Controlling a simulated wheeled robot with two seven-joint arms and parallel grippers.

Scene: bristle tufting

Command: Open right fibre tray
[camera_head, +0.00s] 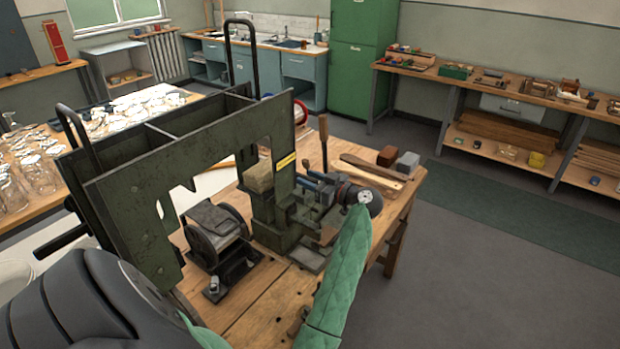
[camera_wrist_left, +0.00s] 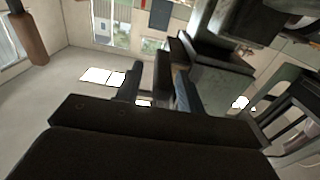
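A tufting machine (camera_head: 278,225) with a dark green metal frame (camera_head: 135,190) stands on a wooden bench (camera_head: 262,308). Behind its front plate are open compartments split by a divider, with black bar handles. I cannot tell which part is the right fibre tray. My left arm, in a green quilted sleeve, reaches up to the machine's right side. My left gripper (camera_head: 318,192) is among dark and blue machine parts; its fingers are hard to make out. My right gripper is not visible.
Wooden strips (camera_head: 373,168) and brown and grey blocks (camera_head: 407,162) lie at the bench's back right. A table with glass jars (camera_head: 38,175) stands at left. The floor (camera_head: 480,270) to the right is clear. A workbench (camera_head: 500,90) lines the far wall.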

